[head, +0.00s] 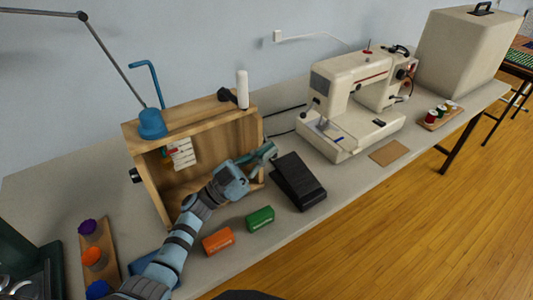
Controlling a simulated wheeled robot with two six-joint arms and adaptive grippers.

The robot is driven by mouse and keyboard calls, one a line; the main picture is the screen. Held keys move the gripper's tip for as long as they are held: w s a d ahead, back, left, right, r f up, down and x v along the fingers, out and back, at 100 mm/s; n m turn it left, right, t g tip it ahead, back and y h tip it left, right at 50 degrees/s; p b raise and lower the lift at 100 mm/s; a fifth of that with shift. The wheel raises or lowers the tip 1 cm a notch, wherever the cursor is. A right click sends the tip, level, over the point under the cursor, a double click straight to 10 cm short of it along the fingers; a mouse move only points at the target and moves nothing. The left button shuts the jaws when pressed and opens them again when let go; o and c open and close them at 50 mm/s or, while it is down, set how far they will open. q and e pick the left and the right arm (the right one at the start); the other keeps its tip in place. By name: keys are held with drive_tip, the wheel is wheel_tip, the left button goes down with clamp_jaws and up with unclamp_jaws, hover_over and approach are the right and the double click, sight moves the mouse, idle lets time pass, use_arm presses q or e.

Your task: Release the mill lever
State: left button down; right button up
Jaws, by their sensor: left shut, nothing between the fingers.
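A wooden open-fronted box (177,113) stands on the table left of centre. A blue cone-shaped mill part (152,124) sits on its top board, and a bent blue rod like a crank (157,80) rises behind it. I cannot tell for sure which part is the mill lever. A white spool (242,90) and a dark knob stand at the top right of the box. My left gripper (270,151) is shut and empty, in front of the box's right side, near the black pedal. Whether it touches the box is unclear. My right gripper is not in view.
A black foot pedal (298,182) lies right of my left gripper. A cream sewing machine (351,140) stands further right. Green (260,220) and orange (218,241) blocks lie near the table's front edge. A thread rack (106,238) is at left.

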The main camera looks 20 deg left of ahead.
use_arm(q)
wheel_tip(320, 180, up, 10)
idle(0.5)
